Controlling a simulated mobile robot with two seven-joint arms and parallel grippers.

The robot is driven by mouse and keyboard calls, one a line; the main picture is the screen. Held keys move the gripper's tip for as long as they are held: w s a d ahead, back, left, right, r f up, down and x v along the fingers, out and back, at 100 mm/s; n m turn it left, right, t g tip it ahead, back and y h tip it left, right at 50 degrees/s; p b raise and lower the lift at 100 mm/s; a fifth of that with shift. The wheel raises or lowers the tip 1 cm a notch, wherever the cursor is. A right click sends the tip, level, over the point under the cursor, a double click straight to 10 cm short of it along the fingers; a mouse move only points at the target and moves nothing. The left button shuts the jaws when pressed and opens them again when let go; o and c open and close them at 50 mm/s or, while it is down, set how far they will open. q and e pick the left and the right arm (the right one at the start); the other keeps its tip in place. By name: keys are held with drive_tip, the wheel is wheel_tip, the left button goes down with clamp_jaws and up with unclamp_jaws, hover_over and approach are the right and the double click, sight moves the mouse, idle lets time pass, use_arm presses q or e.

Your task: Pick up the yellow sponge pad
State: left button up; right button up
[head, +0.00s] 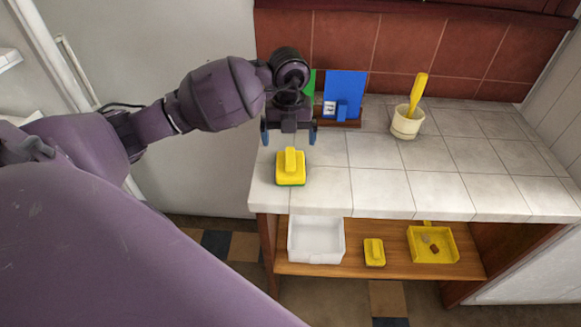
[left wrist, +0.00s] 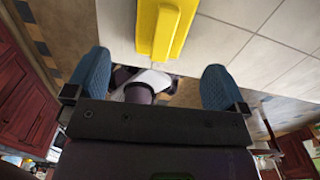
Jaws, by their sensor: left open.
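The yellow sponge pad (head: 290,168) lies on the white tiled counter near its left front corner. It has a raised yellow grip on top and a green underside. It also shows in the left wrist view (left wrist: 163,30) at the top, beyond the fingertips. My left gripper (head: 289,138) is over the counter just behind the pad in the head view, with its blue fingers apart and nothing between them. In the left wrist view the open fingers (left wrist: 154,82) stand wide on both sides, apart from the pad. My right gripper is not in view.
Blue and green upright pieces in a wooden holder (head: 338,123) stand behind my left gripper. A cream pot (head: 405,126) holds a yellow-handled tool. The shelf (head: 395,262) below bears a white bin (head: 316,240), another yellow pad (head: 374,252) and a yellow tray (head: 416,257). The counter's right side is clear.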

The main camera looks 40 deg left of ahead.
sight(291, 156)
use_arm(q)
drive_tip(key=f, duration=0.7)
drive_tip(key=shift+w+d, duration=0.1)
drive_tip(key=shift+d, duration=0.1)
drive_tip(key=shift+f, duration=0.45)
drive_tip(key=c, duration=0.6)
drive_tip(key=shift+c, duration=1.4)
